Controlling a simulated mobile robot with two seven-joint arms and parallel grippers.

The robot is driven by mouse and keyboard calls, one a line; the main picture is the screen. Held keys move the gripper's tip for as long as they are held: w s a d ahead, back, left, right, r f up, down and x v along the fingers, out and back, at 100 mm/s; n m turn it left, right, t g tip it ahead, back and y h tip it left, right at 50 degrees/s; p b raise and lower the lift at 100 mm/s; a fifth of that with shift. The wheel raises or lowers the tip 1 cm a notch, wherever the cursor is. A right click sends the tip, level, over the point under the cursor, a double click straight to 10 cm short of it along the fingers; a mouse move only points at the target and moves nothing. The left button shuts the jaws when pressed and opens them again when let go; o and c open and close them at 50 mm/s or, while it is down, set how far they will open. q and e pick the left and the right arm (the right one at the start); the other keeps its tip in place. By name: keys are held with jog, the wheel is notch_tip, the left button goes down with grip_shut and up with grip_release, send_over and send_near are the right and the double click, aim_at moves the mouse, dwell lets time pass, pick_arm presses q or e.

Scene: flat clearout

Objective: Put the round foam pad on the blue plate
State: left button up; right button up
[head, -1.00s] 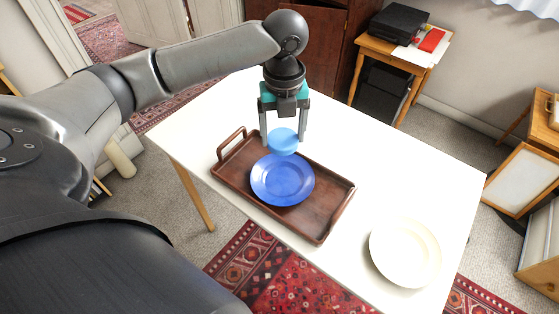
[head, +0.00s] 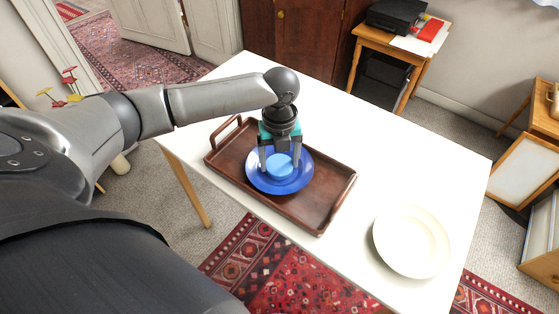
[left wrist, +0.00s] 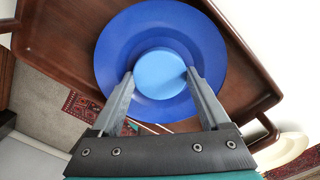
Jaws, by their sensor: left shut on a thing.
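The round foam pad (head: 280,165) is light blue and sits between the fingers of my left gripper (head: 280,168), which is shut on it. It also shows in the left wrist view (left wrist: 159,73), with a fingertip at each side. The pad is over the middle of the blue plate (head: 263,182), low and close to its surface; I cannot tell whether it touches. The plate's rim (left wrist: 112,50) surrounds the pad in the left wrist view. The plate lies in a brown wooden tray (head: 318,213). My right gripper is not in view.
The tray has raised walls and a handle at its far left. A cream plate (head: 411,242) lies on the white table (head: 400,150) to the right. The table's right and far parts are clear. A side table with a black printer (head: 397,17) stands behind.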

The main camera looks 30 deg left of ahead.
aim_at(280, 164)
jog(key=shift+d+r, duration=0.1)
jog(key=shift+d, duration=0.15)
pick_arm(q)
jog(key=o, duration=1)
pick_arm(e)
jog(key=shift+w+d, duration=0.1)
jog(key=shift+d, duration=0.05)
pick_arm(q)
notch_tip(280, 164, up, 7)
jog(key=shift+f+p, duration=0.2)
jog(key=shift+p, duration=1.05)
notch_tip(280, 164, up, 6)
jog(key=shift+f+p, duration=0.2)
jog(key=shift+p, duration=0.6)
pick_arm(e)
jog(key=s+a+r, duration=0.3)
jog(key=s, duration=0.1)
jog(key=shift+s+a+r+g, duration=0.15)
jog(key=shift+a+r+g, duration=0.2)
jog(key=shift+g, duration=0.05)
